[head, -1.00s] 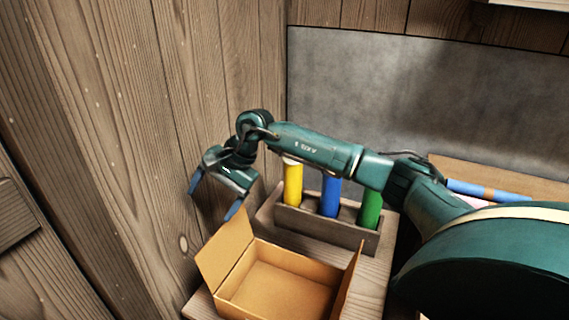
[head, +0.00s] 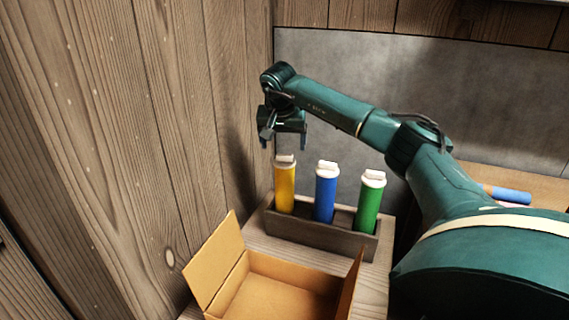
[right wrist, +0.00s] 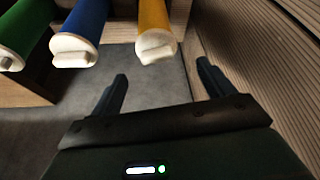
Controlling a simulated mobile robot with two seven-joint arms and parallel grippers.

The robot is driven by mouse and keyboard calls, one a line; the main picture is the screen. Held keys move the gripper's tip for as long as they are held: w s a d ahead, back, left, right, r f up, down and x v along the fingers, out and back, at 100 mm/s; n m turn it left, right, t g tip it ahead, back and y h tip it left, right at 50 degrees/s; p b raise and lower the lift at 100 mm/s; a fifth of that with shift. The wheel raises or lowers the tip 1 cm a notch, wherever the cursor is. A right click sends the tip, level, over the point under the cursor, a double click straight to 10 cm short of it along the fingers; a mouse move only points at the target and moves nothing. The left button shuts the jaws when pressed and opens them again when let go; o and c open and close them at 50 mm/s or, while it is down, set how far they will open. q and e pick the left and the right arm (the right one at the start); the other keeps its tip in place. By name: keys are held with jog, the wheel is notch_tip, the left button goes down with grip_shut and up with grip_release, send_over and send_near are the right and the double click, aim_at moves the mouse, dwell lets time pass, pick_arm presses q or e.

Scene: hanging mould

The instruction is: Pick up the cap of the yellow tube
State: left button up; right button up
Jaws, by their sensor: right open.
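The yellow tube (head: 285,190) stands upright in the left end of a dark wooden rack, with a white cap (head: 285,160) on its top. In the right wrist view the cap (right wrist: 156,47) lies ahead of the fingers, between them in direction and nearer the top edge. My right gripper (head: 283,145) is open and empty, pointing down just above the cap, apart from it in the head view. The fingers also show in the right wrist view (right wrist: 162,80). My left gripper is out of view.
A blue tube (head: 326,195) and a green tube (head: 368,205), both white-capped, stand in the same rack (head: 320,236). An open cardboard box (head: 275,290) is in front. A wooden wall (head: 170,130) rises close on the left. A grey panel (head: 450,100) is behind.

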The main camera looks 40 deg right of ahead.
aim_at(285, 155)
jog(key=x, duration=0.5)
jog(key=shift+s+f+b, duration=0.2)
jog(key=shift+s+b, duration=0.05)
jog(key=shift+b, duration=0.1)
jog(key=c, duration=1.1)
